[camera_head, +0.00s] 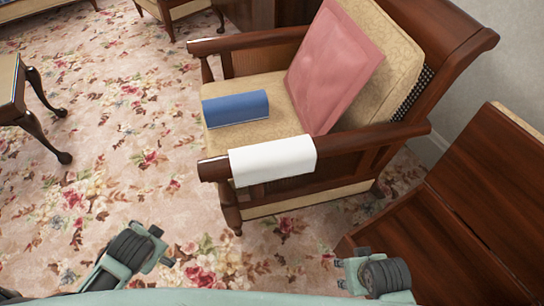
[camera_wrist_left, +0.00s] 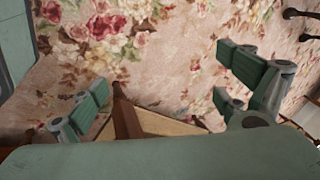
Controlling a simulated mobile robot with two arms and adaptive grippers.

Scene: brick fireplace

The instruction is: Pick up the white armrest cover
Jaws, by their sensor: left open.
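The white armrest cover (camera_head: 272,161) is draped over the near wooden armrest of the armchair (camera_head: 355,148), hanging down its outer side. My left gripper (camera_head: 160,248) is low in the head view, left of and nearer than the chair, apart from the cover. In the left wrist view its green fingers (camera_wrist_left: 163,85) are spread wide with nothing between them. My right gripper (camera_head: 342,272) is at the lower right, below the chair and apart from the cover. Its jaw gap cannot be made out. The cover cannot be made out in the left wrist view.
Dark wooden furniture (camera_head: 470,205) stands close on the right. A small table (camera_head: 12,95) is at the left. Floral carpet (camera_head: 120,130) lies open left of the chair.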

